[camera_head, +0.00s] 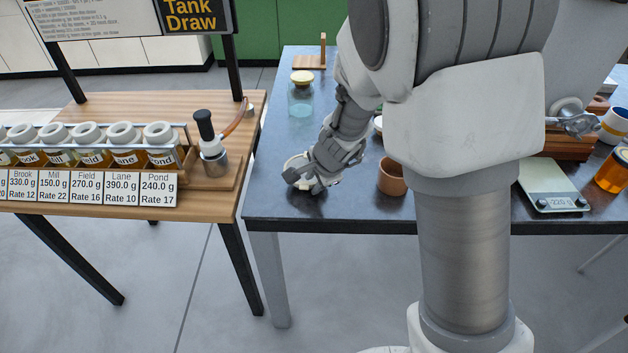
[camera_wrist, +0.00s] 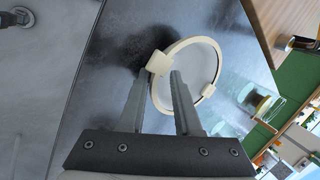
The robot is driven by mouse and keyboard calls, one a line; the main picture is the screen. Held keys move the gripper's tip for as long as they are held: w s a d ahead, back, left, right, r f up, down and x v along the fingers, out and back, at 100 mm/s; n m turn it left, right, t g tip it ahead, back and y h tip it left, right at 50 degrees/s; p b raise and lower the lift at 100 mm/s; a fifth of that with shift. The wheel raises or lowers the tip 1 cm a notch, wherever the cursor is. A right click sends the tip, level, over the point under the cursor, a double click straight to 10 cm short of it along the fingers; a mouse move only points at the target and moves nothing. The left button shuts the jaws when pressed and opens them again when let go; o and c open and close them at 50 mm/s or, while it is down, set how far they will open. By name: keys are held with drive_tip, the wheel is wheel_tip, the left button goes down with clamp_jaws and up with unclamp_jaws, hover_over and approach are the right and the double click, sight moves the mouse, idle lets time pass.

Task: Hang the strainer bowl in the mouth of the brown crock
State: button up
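The strainer bowl (camera_head: 295,162) is on the dark table near its left front corner, partly hidden by my gripper. In the wrist view it is a cream ring (camera_wrist: 213,55) with small block-like tabs and a pale inside. My gripper (camera_wrist: 162,73) is low over its near rim, with one tab (camera_wrist: 158,62) at the fingertips. The fingers stand apart, with a small gap showing beside the right one; contact with the tab is unclear.
A glass jar with a tan lid (camera_head: 302,95) stands farther back on the table (camera_head: 330,215). A scale (camera_head: 552,187) and an amber jar (camera_head: 612,172) are at the right. A wooden bench (camera_head: 215,205) with several honey jars is at the left, across a gap.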

drive_tip(key=s+d+r+n+p, duration=0.4)
drive_tip(key=s+r, duration=0.4)
drive_tip(key=r, duration=0.4)
drive_tip(key=s+d+r+n+h+p, duration=0.1)
drive_tip(key=s+d+r+n+p, duration=0.3)
drive_tip(key=r, duration=0.9)
drive_tip(key=s+d+r+n+h+p, duration=0.1)
drive_tip(key=s+d+r+n+p, duration=0.3)
drive_tip(key=s+r+p, duration=0.5)
drive_tip(key=s+d+r, duration=0.1)
drive_tip(key=s+r, duration=0.2)
drive_tip(key=shift+s+d+r+n+t, duration=0.2)
drive_tip(key=shift+d+n+t, duration=0.1)
drive_tip(key=shift+d+n, duration=0.1)
